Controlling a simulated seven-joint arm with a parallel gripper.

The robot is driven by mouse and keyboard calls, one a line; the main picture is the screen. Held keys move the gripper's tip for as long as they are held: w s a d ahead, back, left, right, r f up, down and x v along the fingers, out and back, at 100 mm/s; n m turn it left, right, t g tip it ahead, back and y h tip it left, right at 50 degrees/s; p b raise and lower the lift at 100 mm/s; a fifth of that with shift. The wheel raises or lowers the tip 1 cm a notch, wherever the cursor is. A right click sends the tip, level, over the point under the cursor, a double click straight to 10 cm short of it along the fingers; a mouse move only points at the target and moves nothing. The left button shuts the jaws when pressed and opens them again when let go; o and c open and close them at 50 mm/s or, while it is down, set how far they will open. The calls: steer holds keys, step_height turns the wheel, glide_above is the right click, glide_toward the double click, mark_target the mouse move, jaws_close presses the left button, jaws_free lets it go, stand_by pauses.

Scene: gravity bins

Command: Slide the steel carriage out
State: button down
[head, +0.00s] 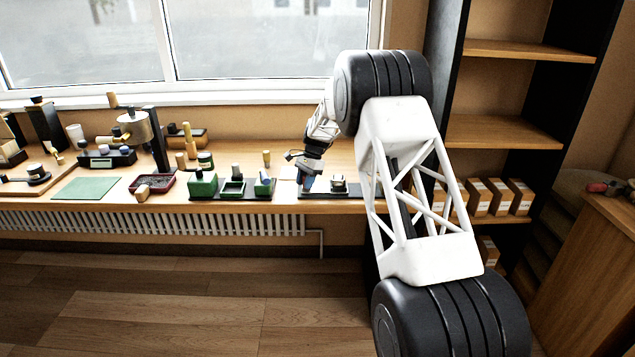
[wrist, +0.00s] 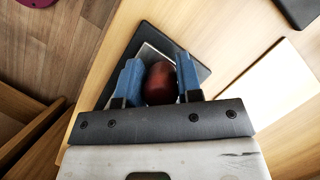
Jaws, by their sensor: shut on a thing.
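In the wrist view, my gripper (wrist: 157,68) has its two blue fingers on either side of a dark red rounded knob (wrist: 160,84) and is shut on it. A strip of pale steel (wrist: 147,54) shows beside the knob, over a dark base plate (wrist: 148,33); the rest under the knob is hidden. In the head view, my gripper (head: 307,184) points down at the left part of a dark base (head: 357,193) on the bench. A small silvery block (head: 338,183) stands on that base, right of my gripper. I cannot tell which steel part is the carriage.
Left of my gripper, green blocks (head: 203,186) stand on a dark board. A dark red tray (head: 165,183) and a green mat (head: 87,188) lie farther left. The window is behind the bench (head: 275,205); shelves (head: 497,131) with boxes stand to the right.

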steer(key=shift+a, duration=0.3)
steer(key=c, duration=0.8)
jaws_free()
steer(key=shift+d+r, duration=0.1)
steer(key=shift+v, duration=3.85)
